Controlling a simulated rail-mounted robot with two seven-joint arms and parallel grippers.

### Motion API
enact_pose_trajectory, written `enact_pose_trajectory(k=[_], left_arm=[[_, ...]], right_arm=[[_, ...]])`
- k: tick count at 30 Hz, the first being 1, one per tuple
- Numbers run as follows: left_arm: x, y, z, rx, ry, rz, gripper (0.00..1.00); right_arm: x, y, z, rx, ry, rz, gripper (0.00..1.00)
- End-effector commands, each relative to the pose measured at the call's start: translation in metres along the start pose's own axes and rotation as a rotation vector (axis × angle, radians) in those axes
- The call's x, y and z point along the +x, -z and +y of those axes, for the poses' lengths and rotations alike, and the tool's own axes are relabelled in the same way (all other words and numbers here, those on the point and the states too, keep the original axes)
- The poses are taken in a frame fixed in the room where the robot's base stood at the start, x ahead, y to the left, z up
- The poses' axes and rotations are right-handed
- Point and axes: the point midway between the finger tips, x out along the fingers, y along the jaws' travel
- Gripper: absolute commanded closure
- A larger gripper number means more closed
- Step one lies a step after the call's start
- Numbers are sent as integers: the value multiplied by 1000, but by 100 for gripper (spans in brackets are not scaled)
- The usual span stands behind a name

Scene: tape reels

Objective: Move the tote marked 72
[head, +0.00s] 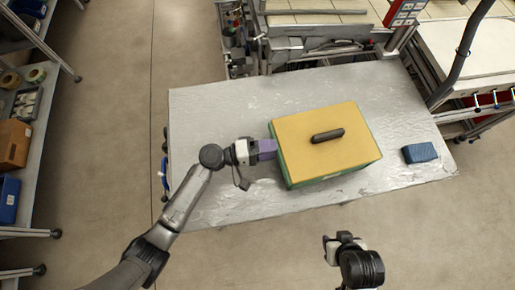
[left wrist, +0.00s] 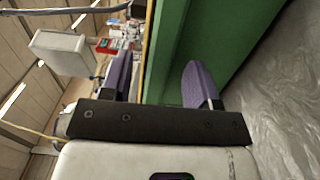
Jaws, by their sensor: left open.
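A green tote with a yellow lid (head: 345,155) and a dark handle stands on the metal-topped table; no number 72 is readable on it. My left gripper (head: 266,149) is at the tote's left side, near its upper edge. In the left wrist view the left gripper's purple fingers (left wrist: 160,82) are apart. The tote's green wall (left wrist: 236,40) fills the area behind and right of the fingers, and the lid's edge runs between them. Whether a finger touches the tote cannot be told. My right gripper (head: 337,240) is in front of the table, away from the tote; its jaws are unclear.
A small blue box (head: 420,153) lies on the table (head: 215,115) right of the tote. The table's left part is bare. A shelf (head: 38,150) with tape rolls and bins stands at the far left. Machinery (head: 310,45) adjoins the table's back edge.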

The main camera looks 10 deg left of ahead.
Motion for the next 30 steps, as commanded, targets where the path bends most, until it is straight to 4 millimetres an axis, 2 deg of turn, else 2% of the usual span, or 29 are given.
enact_pose_trajectory(k=[15, 30], left_arm=[[7, 0, 0, 0, 1, 1, 46], [7, 0, 0, 0, 1, 0, 94]], right_arm=[[0, 0, 3, -10, -8, -1, 49], [-1, 0, 1, -3, -2, 0, 49]])
